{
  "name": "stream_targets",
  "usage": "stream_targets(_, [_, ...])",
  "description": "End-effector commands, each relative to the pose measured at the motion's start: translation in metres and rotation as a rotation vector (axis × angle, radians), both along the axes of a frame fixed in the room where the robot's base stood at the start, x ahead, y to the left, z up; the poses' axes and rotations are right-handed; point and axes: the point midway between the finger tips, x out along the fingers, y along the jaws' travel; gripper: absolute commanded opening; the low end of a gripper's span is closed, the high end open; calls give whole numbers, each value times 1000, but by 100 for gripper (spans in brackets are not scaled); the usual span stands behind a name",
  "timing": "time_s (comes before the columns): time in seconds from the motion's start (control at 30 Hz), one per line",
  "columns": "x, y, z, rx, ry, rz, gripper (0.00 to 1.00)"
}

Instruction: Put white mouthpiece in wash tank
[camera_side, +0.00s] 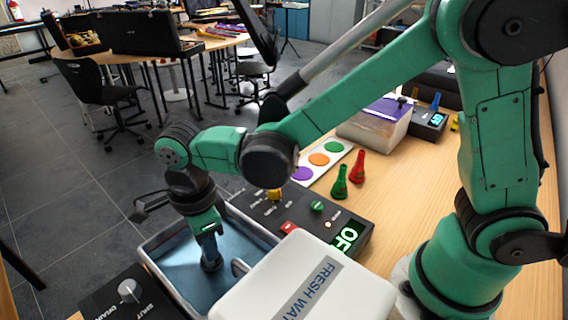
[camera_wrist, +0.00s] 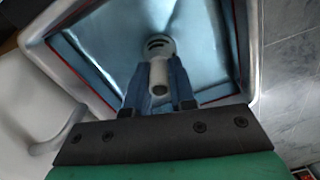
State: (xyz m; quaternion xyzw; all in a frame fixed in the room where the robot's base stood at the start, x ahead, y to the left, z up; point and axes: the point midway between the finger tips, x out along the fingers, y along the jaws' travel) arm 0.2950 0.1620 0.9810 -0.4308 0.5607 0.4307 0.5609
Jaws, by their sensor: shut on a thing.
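The white mouthpiece (camera_wrist: 159,76) is between the two blue-grey fingers of my gripper (camera_wrist: 157,92) in the wrist view; its shank end faces the camera and its wide end, with dark slots, points away. My gripper (camera_side: 211,258) is shut on it and points down inside the wash tank (camera_side: 178,270), a metal-rimmed basin with a blue interior. The tank also shows in the wrist view (camera_wrist: 205,40), around the mouthpiece. In the side view my fingers hide the mouthpiece. I cannot tell whether it touches the tank floor.
A white box (camera_side: 300,285) marked "FRESH WA…" stands close on the tank's right. A dark control panel (camera_side: 275,207) lies behind it, and another panel with a knob (camera_side: 129,291) in front. Red (camera_side: 357,166) and green (camera_side: 340,182) mouthpieces stand on the table.

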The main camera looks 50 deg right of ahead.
Motion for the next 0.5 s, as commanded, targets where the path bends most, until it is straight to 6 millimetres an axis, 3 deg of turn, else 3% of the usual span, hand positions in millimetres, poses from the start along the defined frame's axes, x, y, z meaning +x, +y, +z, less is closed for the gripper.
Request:
stream_targets(0.03, [0, 0, 0, 0, 0, 0, 28])
stream_targets(0.13, [0, 0, 0, 0, 0, 0, 57])
stream_targets(0.5, [0, 0, 4, 0, 0, 0, 57])
